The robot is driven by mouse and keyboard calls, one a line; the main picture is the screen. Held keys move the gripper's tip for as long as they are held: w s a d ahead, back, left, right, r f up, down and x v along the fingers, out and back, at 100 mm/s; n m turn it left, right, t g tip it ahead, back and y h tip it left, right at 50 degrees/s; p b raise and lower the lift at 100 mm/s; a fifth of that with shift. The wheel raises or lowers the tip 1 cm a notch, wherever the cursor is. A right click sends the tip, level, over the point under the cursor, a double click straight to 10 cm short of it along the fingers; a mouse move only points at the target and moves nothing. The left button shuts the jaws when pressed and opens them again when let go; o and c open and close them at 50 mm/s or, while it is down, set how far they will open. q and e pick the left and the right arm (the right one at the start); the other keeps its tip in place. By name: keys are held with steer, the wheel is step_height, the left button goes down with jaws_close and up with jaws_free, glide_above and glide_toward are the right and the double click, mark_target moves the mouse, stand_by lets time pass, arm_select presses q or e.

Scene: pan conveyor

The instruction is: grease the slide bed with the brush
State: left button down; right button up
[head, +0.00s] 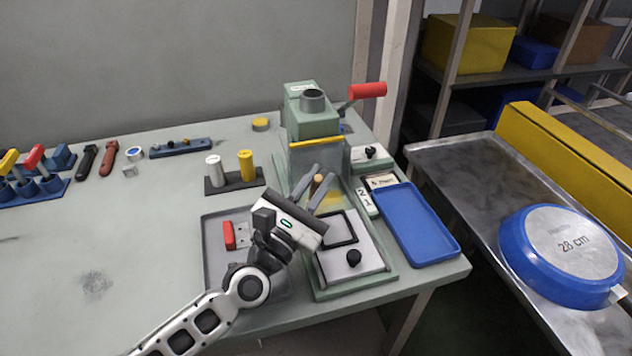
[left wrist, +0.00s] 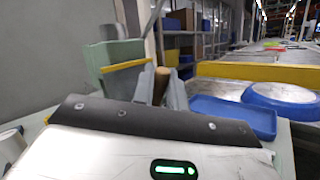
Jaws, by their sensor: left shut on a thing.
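My left gripper (head: 325,172) is shut on the brush (head: 318,181), whose brown wooden handle end shows between the grey fingers. The brush also shows in the left wrist view (left wrist: 161,76); its bristles are hidden. The gripper is over the green press machine (head: 315,126), in front of its upright body. The slide bed (head: 334,198) shows a yellowish patch beside the fingers; my gripper hides part of it. I cannot tell whether the brush touches it. A plate with a black frame and black knob (head: 354,258) lies on the machine's near end. My right gripper is not in view.
A blue tray (head: 447,250) lies right of the machine. A grey tray (head: 212,262) with a red-handled tool (head: 229,235) lies left, partly under my arm. A red lever (head: 367,90) sticks out at the machine's top. The table's left middle is clear.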

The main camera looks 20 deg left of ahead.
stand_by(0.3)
arm_select(q)
steer(key=shift+f+b, duration=0.8)
steer(key=shift+b, duration=0.05)
stand_by(0.3)
steer(key=shift+w+d, duration=0.1)
steer(key=shift+w+d, duration=0.45)
steer(key=shift+d, duration=0.2)
steer(key=shift+d, duration=0.1)
steer(key=shift+w+d+f, duration=0.1)
steer(key=shift+w+d, duration=0.35)
steer(key=shift+d, duration=0.15)
steer(key=shift+w+d, duration=0.4)
steer(key=shift+d, duration=0.2)
steer(key=shift+w+d, duration=0.4)
steer(key=shift+d, duration=0.3)
